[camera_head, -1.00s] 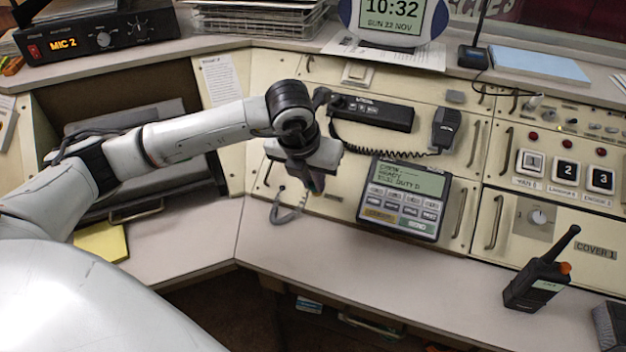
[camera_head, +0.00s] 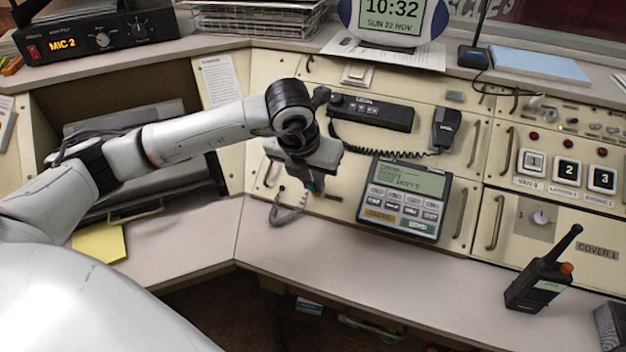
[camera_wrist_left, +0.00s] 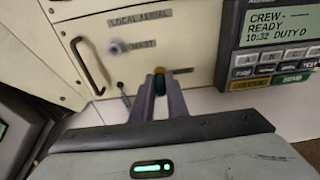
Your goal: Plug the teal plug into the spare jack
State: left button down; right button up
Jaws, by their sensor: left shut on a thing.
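My left gripper (camera_head: 316,180) is at the lower front of the cream console panel, left of the crew status unit. A grey cord (camera_head: 278,218) loops below the gripper from a small dark fitting on the panel. The spare jack cannot be made out; the fingers may hide it. My right gripper is not in view.
The crew status unit (camera_head: 404,198) stands close right of the gripper. A handheld radio (camera_head: 540,275) stands on the right counter. The front counter (camera_head: 330,255) is mostly clear.

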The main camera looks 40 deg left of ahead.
pick_arm(q)
jog(key=shift+f+b, duration=0.15)
jog(key=shift+b, duration=0.2)
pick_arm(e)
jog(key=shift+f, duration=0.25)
pick_arm(q)
jog(key=c, duration=1.7)
grip_release()
jog(key=shift+w+f, duration=0.1)
jog(key=shift+w, duration=0.05)
jog(key=shift+o, duration=0.2)
jog(key=shift+s+r, duration=0.2)
jog(key=shift+r, duration=0.45)
jog(key=v, duration=0.9)
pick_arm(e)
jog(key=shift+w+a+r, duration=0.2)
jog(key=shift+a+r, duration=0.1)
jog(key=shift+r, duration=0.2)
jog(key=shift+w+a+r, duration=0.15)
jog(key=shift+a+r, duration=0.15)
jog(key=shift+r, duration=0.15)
